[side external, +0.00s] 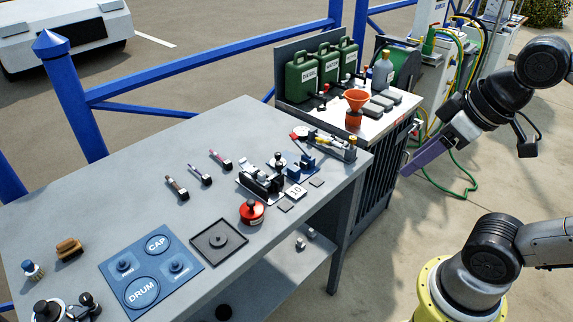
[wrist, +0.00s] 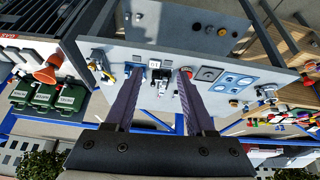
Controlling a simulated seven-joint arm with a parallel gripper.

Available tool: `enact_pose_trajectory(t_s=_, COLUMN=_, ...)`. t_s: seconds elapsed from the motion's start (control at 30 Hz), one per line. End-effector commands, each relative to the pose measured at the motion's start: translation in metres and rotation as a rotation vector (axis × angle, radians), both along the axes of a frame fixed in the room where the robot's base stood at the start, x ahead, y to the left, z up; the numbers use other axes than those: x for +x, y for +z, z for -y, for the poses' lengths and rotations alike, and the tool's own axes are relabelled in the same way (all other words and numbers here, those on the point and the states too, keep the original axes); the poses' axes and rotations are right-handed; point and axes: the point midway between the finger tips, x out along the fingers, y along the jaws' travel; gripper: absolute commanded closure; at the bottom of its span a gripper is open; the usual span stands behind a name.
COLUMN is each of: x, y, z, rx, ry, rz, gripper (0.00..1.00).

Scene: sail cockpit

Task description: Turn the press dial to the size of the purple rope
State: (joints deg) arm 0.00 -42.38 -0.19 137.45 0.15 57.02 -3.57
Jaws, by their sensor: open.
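Three short rope pieces lie in a row on the grey bench. The middle one looks purple (side external: 199,174), with a pinkish one (side external: 220,159) behind it and a brown one (side external: 177,189) in front. A black-and-silver press-like tool (side external: 262,180) stands to their right, beside a white plate marked 10 (side external: 295,191). My gripper (side external: 406,172) is open and empty, right of the bench. Its two fingers (wrist: 158,72) spread apart in the wrist view.
The bench (side external: 130,180) also holds a blue board (side external: 152,268) marked CAP and DRUM and a dark square tray (side external: 218,241). A blue vice-like tool (side external: 302,165) stands behind the plate. A side cabinet bears green cans (side external: 302,76) and an orange funnel (side external: 356,98).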

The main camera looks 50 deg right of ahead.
Motion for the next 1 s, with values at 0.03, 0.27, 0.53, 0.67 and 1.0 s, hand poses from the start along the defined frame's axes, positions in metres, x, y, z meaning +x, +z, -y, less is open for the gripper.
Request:
enact_pose_trajectory(t_s=0.03, x=0.01, y=0.017, z=0.0, rx=-0.006, ry=0.013, rz=0.003, gripper=0.45)
enact_pose_trajectory(t_s=0.27, x=0.074, y=0.082, z=0.002, rx=-0.031, ry=0.061, rz=-0.04, gripper=0.45)
enact_pose_trajectory(t_s=0.53, x=0.173, y=0.116, z=0.011, rx=-0.046, ry=0.098, rz=-0.131, gripper=0.45)
enact_pose_trajectory(t_s=0.67, x=0.222, y=0.114, z=0.017, rx=-0.048, ry=0.112, rz=-0.178, gripper=0.45)
enact_pose_trajectory(t_s=1.0, x=0.341, y=0.05, z=0.04, rx=-0.037, ry=0.124, rz=-0.318, gripper=0.45)
